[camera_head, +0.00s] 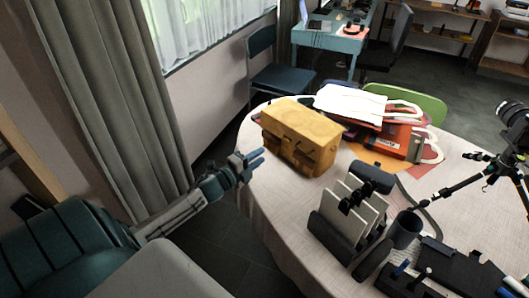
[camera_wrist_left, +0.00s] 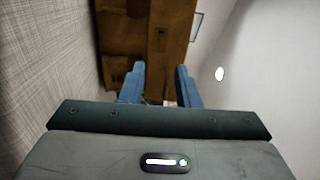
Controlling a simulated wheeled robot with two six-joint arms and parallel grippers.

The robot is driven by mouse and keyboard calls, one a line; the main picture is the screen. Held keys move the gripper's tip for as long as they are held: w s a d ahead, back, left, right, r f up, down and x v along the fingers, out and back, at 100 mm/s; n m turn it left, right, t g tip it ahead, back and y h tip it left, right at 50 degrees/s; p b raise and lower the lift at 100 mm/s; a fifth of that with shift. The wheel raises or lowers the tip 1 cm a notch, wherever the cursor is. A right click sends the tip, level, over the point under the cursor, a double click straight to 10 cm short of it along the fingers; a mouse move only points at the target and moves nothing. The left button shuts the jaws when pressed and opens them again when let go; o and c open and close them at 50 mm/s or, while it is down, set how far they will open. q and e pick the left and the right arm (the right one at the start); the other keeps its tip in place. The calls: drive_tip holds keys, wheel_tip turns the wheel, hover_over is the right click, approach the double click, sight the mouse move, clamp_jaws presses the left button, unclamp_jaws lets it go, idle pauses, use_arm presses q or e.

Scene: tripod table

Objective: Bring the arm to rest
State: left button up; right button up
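My left arm comes in from the left in the head view, extended toward the round table (camera_head: 262,205). My left gripper (camera_head: 257,160) is at the table's left edge, left of the yellow-brown box (camera_head: 300,135) and apart from it. In the left wrist view the two blue fingers (camera_wrist_left: 162,85) stand apart with nothing held between them. A brown object (camera_wrist_left: 150,45) shows beyond the fingers, with a woven pale surface on the left. My right gripper is not in view.
A blue chair (camera_head: 280,75) stands behind. Dark floor lies between curtain and table.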

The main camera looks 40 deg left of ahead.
use_arm(q)
drive_tip(key=s+d+f+n+g+y, duration=0.1)
drive_tip(key=n, duration=0.1)
drive_tip(key=s+d+f+n+y, duration=0.1)
drive_tip(key=s+d+n, duration=0.1)
drive_tip(key=s+d+f+n+g+y, duration=0.1)
drive_tip(key=s+n, duration=0.1)
drive_tip(key=shift+d+f+n+g+y, duration=0.15)
drive_tip(key=shift+f+n+g+y, duration=0.15)
drive_tip(key=shift+f+n+y, duration=0.1)
drive_tip(key=s+d+f+n+g, duration=0.1)
drive_tip(key=s+d+n+g, duration=0.5)
drive_tip(key=s, duration=0.7)
drive_tip(key=s+d+f+n+g, duration=0.1)
drive_tip(key=s+d+n+g, duration=0.5)
drive_tip(key=s, duration=0.7)
wheel_tip(320, 180, down, 30)
drive_tip(key=a, duration=0.2)
drive_tip(key=s+a+f+g, duration=0.1)
drive_tip(key=s+f+g, duration=0.1)
drive_tip(key=s+f, duration=1.6)
drive_tip(key=shift+s+f, duration=0.35)
drive_tip(key=shift+f, duration=0.1)
